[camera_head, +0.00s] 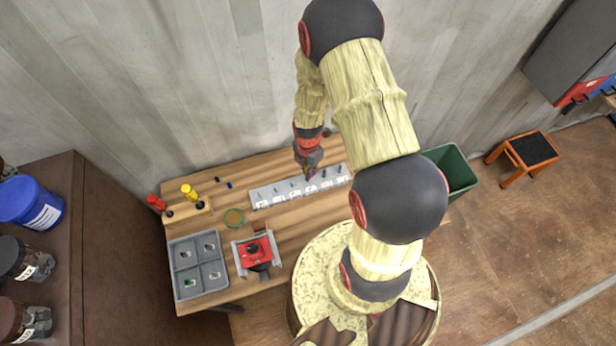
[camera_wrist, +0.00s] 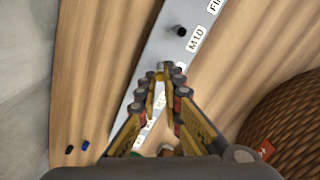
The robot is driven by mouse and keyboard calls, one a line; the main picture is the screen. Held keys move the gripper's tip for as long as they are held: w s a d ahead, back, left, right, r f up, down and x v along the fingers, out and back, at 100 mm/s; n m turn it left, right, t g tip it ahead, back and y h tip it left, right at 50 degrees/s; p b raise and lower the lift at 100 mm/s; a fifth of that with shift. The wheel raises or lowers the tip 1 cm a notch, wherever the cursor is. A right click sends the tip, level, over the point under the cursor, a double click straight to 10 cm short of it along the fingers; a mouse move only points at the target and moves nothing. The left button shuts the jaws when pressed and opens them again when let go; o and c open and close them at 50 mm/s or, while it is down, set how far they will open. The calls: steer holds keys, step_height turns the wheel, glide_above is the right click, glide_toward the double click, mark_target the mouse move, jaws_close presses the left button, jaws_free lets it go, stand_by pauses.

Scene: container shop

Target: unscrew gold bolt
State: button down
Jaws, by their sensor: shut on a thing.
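My gripper (camera_head: 309,170) points down over the strip's middle. In the wrist view its fingers (camera_wrist: 164,74) converge and are shut on a small gold piece, seemingly the gold bolt (camera_wrist: 161,69). The fingers hide most of it, and I cannot tell whether it is still threaded in the strip.
The wall is close behind.

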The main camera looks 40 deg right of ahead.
steer(key=shift+n, duration=0.4)
steer(key=c, duration=1.9)
jaws_free()
steer(key=shift+c, duration=0.9)
